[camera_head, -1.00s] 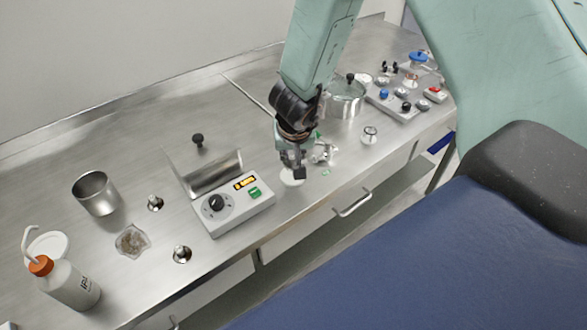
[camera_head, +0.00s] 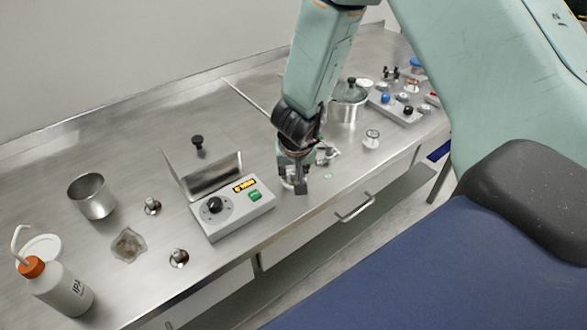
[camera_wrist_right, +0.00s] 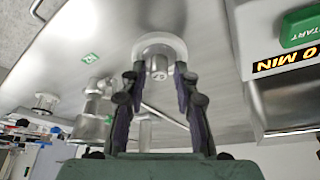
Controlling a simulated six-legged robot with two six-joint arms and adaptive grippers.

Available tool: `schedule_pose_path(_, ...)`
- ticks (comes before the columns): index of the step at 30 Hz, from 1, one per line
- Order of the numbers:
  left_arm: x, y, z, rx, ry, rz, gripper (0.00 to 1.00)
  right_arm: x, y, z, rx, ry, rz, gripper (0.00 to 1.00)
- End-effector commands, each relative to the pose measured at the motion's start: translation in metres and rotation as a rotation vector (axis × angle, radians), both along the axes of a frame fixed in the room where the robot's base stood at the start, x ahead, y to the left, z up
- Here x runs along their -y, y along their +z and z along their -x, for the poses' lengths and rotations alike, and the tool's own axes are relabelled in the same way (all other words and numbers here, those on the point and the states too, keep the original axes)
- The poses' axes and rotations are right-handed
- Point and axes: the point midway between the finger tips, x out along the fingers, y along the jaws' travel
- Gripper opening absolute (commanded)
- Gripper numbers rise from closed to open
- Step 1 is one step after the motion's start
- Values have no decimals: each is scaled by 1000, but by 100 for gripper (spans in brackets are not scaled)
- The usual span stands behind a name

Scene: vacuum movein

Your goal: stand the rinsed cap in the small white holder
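The small white holder (camera_wrist_right: 165,43) is a round white ring on the steel bench, seen in the right wrist view. A small metal cap (camera_wrist_right: 158,67) stands in it, by what the wrist view shows. My right gripper (camera_wrist_right: 156,75) has its two dark fingers on either side of the cap, with visible gaps between fingers and cap, so it looks open. In the head view my right gripper (camera_head: 300,186) is low over the bench and hides most of the holder (camera_head: 287,181) and the cap. My left gripper is not in view.
A white timer box with a steel lidded tank (camera_head: 235,210) stands just left of the gripper. A metal fitting (camera_wrist_right: 93,108) and a flanged part (camera_head: 372,138) are near on the other side. A beaker (camera_head: 92,196), wash bottle (camera_head: 58,287) and small metal parts stand further left.

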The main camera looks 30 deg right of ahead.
Motion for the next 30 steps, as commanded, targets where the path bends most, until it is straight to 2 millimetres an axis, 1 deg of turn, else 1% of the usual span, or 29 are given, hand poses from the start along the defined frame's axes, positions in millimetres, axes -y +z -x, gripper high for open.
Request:
schedule_pose_path(1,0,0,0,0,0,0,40,0,0,0,0,0,0,37)
schedule_pose_path(3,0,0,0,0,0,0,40,0,0,0,0,0,0,40)
schedule_pose_path(10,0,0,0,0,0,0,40,0,1,0,1,0,0,40)
schedule_pose_path(14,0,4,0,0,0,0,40,0,8,0,1,-1,-1,40)
schedule_pose_path(17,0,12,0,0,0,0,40,-3,23,5,2,0,0,40)
schedule_pose_path(24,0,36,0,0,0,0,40,-12,72,22,2,1,0,40)
schedule_pose_path(27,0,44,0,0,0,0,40,-15,90,28,2,1,0,40)
schedule_pose_path(30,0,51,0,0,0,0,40,-18,103,34,1,2,2,40)
